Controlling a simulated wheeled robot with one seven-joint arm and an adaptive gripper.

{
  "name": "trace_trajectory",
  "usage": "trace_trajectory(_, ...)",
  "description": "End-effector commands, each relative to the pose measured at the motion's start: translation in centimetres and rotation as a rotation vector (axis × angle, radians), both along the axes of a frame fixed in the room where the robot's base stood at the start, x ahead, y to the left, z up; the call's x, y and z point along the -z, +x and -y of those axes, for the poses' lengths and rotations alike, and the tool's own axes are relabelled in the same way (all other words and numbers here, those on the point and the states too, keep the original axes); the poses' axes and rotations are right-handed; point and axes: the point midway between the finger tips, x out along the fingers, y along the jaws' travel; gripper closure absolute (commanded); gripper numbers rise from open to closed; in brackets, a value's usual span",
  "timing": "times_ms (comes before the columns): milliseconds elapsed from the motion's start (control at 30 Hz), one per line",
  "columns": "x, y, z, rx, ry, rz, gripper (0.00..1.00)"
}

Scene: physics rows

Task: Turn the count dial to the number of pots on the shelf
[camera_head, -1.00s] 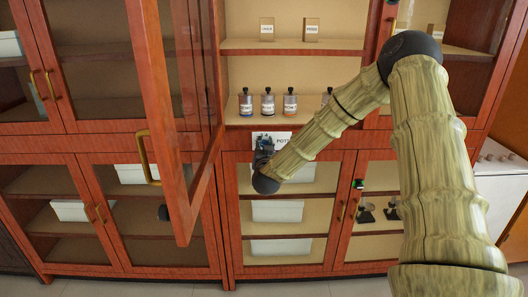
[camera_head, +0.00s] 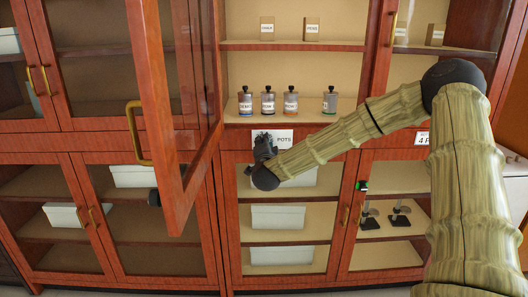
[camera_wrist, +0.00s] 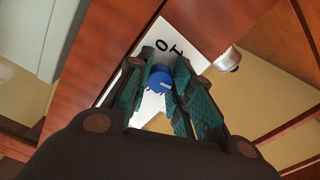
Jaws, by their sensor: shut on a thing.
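The count dial shows as a blue knob (camera_wrist: 160,77) with a pale mark, on a white label in the wrist view. In the head view the label (camera_head: 284,136) reads "POTS" and sits on the red-brown rail under the open shelf. My gripper (camera_head: 264,146) is at the label's left side and hides the dial there. In the wrist view its teal-padded fingers are closed around the blue knob. Several small pots with black tops stand in a row on the shelf (camera_head: 300,117); one is the left pot (camera_head: 245,106), another the right pot (camera_head: 330,102).
An open glass door (camera_head: 165,120) stands out at the left of the shelf. White bins (camera_head: 278,217) fill the lower cabinet. A small black-and-green fitting (camera_head: 361,186) is on the lower right door.

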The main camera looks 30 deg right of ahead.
Motion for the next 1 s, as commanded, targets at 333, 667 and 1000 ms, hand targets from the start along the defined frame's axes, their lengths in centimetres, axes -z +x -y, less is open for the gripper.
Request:
trace_trajectory(333,0.61,-0.08,0.12,0.004,0.262,0.158,1.00)
trace_trajectory(667,0.46,-0.07,0.08,0.002,0.419,0.253,1.00)
trace_trajectory(1000,0.31,-0.06,0.04,0.002,0.471,0.285,1.00)
